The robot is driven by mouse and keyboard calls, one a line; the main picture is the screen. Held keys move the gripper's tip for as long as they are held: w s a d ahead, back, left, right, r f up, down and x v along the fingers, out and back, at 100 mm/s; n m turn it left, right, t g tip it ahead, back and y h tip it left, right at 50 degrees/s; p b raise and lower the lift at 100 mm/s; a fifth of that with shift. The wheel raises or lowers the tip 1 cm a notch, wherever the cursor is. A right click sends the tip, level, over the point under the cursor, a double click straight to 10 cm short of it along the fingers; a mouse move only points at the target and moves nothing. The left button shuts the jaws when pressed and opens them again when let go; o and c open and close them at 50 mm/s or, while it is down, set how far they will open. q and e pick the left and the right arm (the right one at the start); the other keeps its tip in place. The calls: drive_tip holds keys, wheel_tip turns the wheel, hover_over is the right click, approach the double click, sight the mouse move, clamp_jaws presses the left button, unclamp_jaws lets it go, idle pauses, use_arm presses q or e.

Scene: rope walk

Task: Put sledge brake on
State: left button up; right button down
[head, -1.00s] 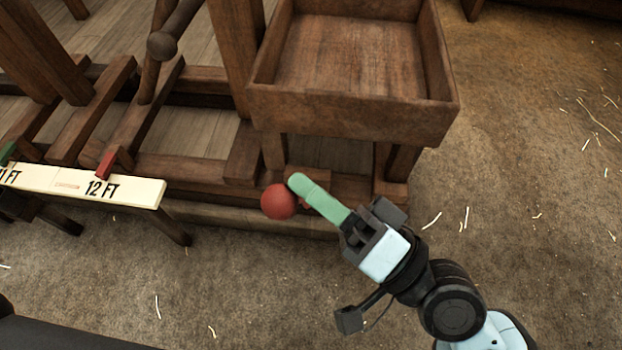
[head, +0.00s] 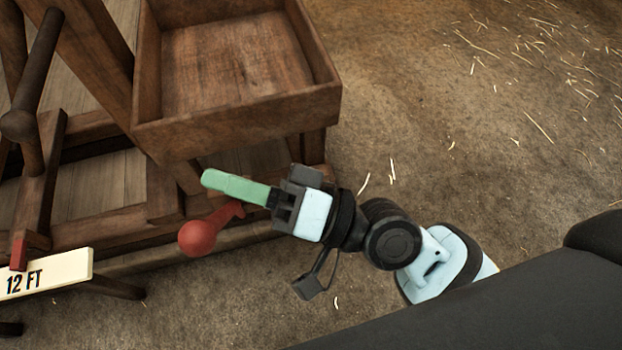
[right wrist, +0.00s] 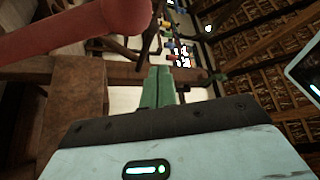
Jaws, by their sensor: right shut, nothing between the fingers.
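A red lever with a ball knob (head: 197,238) sticks out low at the front of the wooden sledge, below its open wooden box (head: 235,128). My right gripper (head: 208,180) reaches in from the right with its green fingers shut and empty. In the head view the fingers lie just above the red lever, pointing left; I cannot tell whether they touch it. In the right wrist view the red lever (right wrist: 70,38) crosses the upper left, its knob near the shut green fingers (right wrist: 158,88). The lever's base is partly hidden. My left gripper is out of view.
A white length board marked 12 FT (head: 45,277) stands at the lower left, with a red marker (head: 18,254) on it. Dark wooden posts and beams fill the upper left. The straw-strewn ground (head: 450,130) to the right is clear.

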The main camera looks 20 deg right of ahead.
drive_tip(key=b+v, duration=0.5)
drive_tip(key=v, duration=0.4)
drive_tip(key=shift+f+b, duration=0.3)
drive_tip(key=shift+b, duration=0.05)
drive_tip(key=shift+w+d, duration=0.1)
drive_tip(key=shift+w, duration=0.05)
